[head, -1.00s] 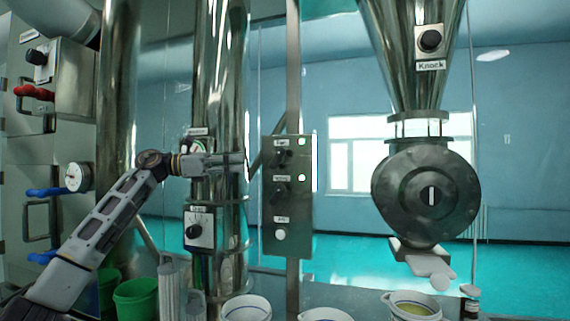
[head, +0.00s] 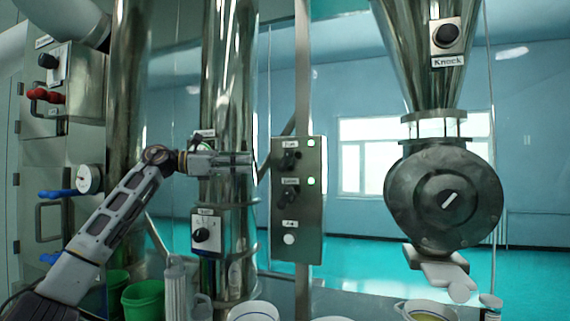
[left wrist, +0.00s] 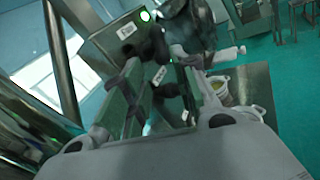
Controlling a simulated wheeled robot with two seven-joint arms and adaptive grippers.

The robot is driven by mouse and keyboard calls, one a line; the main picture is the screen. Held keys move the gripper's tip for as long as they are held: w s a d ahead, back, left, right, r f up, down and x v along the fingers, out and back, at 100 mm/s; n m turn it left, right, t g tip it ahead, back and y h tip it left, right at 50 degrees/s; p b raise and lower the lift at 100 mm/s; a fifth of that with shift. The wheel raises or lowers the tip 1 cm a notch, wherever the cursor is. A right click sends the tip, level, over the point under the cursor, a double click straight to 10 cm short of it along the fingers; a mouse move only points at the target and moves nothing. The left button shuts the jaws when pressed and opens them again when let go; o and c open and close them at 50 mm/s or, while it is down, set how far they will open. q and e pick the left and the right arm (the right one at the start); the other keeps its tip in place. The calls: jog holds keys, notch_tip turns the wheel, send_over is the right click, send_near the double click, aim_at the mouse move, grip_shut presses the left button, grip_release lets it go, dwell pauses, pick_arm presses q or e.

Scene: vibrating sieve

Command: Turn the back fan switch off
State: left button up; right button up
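The grey metal control panel (head: 298,225) stands upright on a post at the middle of the head view. Its top black knob, apparently labelled Fan (head: 288,161), sits beside a pale lit lamp. A second black knob (head: 289,195) sits below it beside a green lit lamp. My left gripper (head: 250,160) is left of the panel in the head view, level with the top knob and pointing right. In the left wrist view its fingers (left wrist: 163,90) are spread, with dark knobs and labels visible between them. Contact cannot be told. My right gripper is out of view.
A steel pipe (head: 229,90) stands behind my left gripper, with a small knob box (head: 206,234) below it. A hopper with a Knock knob (head: 445,35) and a round valve housing (head: 440,225) stand at right. White buckets (head: 252,311) are below.

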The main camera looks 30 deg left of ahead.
aim_at(285, 162)
pick_arm(q)
jog(key=p+x, duration=0.2)
jog(key=x, duration=1)
jog(key=shift+d, duration=0.2)
jog(key=shift+w+d, duration=0.1)
jog(key=shift+w, duration=0.05)
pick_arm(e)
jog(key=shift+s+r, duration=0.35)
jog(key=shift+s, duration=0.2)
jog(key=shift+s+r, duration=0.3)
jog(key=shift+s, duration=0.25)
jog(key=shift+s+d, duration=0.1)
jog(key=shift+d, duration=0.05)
pick_arm(q)
grip_shut()
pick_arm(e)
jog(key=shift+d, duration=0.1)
